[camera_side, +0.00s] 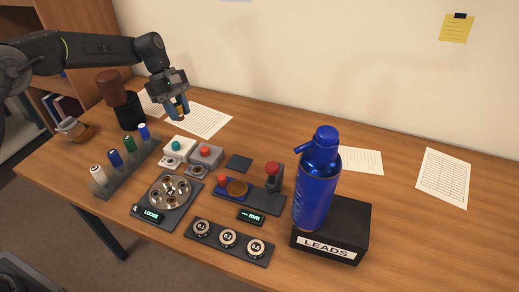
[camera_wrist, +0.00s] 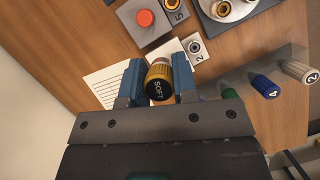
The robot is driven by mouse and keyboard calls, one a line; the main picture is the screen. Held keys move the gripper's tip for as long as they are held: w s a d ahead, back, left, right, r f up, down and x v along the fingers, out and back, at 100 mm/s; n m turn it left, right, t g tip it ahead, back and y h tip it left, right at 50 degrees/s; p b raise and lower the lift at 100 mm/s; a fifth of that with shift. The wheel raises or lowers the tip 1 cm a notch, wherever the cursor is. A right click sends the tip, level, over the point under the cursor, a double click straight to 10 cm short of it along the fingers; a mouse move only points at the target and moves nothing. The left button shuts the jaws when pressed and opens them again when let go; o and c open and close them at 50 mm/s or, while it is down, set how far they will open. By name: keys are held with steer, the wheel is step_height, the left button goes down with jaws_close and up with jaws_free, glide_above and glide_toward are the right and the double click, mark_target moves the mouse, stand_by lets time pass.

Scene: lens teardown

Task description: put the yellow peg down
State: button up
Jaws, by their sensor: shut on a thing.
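My gripper (camera_side: 178,109) is raised at the back left of the table, above the sheets of paper. Its two blue fingers are shut on the yellow peg. In the wrist view the peg shows between the fingers of my gripper (camera_wrist: 158,66) as a gold knurled cylinder (camera_wrist: 158,82) with a pale far end and a black near end marked SOFT. The side view shows only a little of the peg between the fingers. A dark rack (camera_side: 118,184) at the left holds several pegs with white, blue and green tops. No yellow peg shows in it.
Boxes with a teal button (camera_side: 176,146) and a red button (camera_side: 206,152) stand near the middle. A round metal plate (camera_side: 170,191) lies in front. A black cylinder (camera_side: 130,117) stands left of my gripper.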

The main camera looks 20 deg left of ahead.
steer(key=w+d+f+n+t+y, duration=0.15)
steer(key=w+d+n+t, duration=0.55)
steer(key=n, duration=0.8)
steer(key=n+g, duration=0.1)
steer(key=n, duration=0.2)
glide_above(262, 147)
steer(key=s, duration=0.1)
steer(key=shift+y, duration=0.45)
steer(key=f, duration=0.8)
steer(key=shift+s+a+f, duration=0.1)
steer(key=shift+a+f, duration=0.05)
steer(key=shift+a, duration=0.05)
steer(key=shift+f, duration=2)
steer(key=shift+s+f, duration=0.1)
steer(key=shift+f, duration=0.5)
steer(key=o, duration=0.9)
steer(key=shift+r, duration=0.1)
